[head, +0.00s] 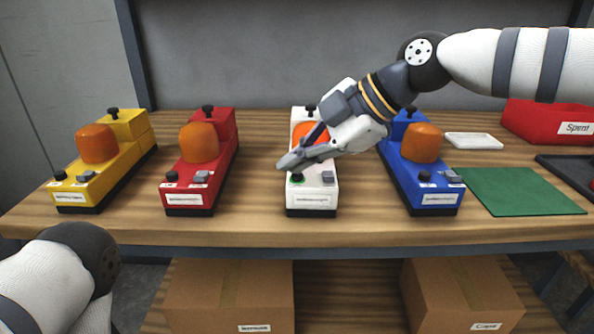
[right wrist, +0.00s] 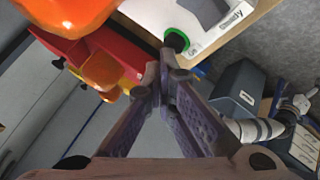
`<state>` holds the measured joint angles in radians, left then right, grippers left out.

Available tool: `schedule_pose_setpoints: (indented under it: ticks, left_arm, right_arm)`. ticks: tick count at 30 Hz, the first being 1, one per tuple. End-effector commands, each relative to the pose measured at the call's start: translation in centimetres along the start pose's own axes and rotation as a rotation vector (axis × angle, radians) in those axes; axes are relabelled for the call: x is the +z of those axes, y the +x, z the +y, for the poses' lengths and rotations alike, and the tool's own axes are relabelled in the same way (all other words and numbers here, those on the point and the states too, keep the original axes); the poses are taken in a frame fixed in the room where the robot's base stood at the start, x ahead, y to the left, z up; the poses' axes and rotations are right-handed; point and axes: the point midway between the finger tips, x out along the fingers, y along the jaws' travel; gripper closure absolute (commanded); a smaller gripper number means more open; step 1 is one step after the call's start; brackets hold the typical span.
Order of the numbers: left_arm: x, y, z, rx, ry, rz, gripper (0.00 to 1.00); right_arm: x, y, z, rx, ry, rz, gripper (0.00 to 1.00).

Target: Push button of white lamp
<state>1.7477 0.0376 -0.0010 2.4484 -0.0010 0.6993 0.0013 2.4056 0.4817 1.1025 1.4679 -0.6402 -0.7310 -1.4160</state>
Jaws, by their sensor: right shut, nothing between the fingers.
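The white lamp (head: 313,200) stands on the wooden table between the red and blue lamps. Its orange dome (head: 309,131) is partly hidden behind my right gripper. A round button with a green ring (head: 297,178) is at its front left, and a grey switch (head: 328,177) is beside it. My right gripper (head: 284,164) is shut and empty, with its fingertips just above the button in the head view. In the right wrist view the green-ringed button (right wrist: 176,40) shows just beyond the fingertips (right wrist: 166,72). I cannot tell whether they touch. My left gripper is out of view.
A yellow lamp (head: 75,193) and a red lamp (head: 186,196) stand to the left, a blue lamp (head: 434,198) to the right. A green mat (head: 520,192), a white tray (head: 473,141) and a red bin (head: 540,122) lie further right. Cardboard boxes (head: 229,296) sit below.

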Motion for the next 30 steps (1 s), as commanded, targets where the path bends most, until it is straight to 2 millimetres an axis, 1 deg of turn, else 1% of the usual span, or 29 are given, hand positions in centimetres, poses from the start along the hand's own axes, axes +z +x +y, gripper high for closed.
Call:
schedule_pose_setpoints:
  ticks: [4, 13, 24, 27, 30]
  left_arm:
    - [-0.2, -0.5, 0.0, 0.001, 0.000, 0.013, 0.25]
    - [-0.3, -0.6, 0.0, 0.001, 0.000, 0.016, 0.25]
    - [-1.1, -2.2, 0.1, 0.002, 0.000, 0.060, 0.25]
    - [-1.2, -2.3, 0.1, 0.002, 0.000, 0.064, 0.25]
    - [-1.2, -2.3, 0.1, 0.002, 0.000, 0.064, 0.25]
  right_arm:
    - [-0.5, -0.8, 0.6, 0.004, -0.003, -0.002, 1.00]
    - [-0.7, -1.0, 0.7, 0.002, -0.001, -0.001, 1.00]
    - [-3.2, -4.4, 3.2, 0.006, -0.005, -0.002, 1.00]
    - [-3.6, -4.9, 3.6, 0.003, -0.004, -0.002, 1.00]
    - [-3.6, -5.0, 3.6, 0.001, -0.002, -0.001, 1.00]
